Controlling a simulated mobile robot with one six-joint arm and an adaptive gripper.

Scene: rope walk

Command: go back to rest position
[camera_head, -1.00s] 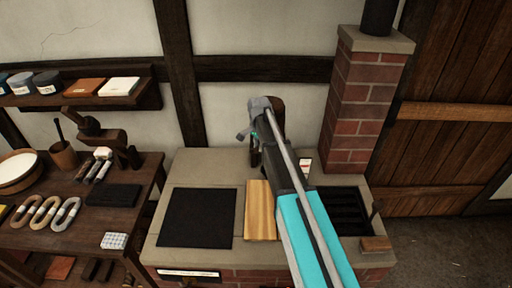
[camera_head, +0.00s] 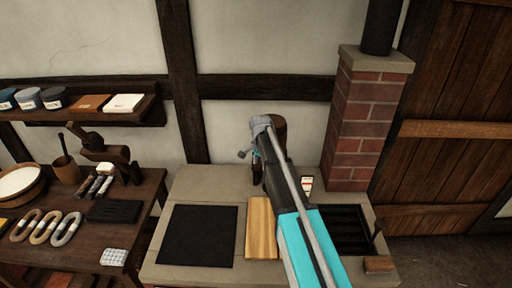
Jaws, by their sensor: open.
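My arm reaches up over the stone-topped brick counter (camera_head: 190,188). My gripper (camera_head: 257,174) hangs at the arm's far end above the back of the counter, small, dark and partly hidden by my own arm. It is open, and I see nothing held in it.
The counter holds a black mat (camera_head: 198,236), a wooden board (camera_head: 261,228) and a black grate (camera_head: 348,228). A brown object (camera_head: 279,124) shows partly behind my wrist. A brick chimney (camera_head: 362,120) stands at right. The left bench (camera_head: 140,212) holds rope coils (camera_head: 45,227) and tools.

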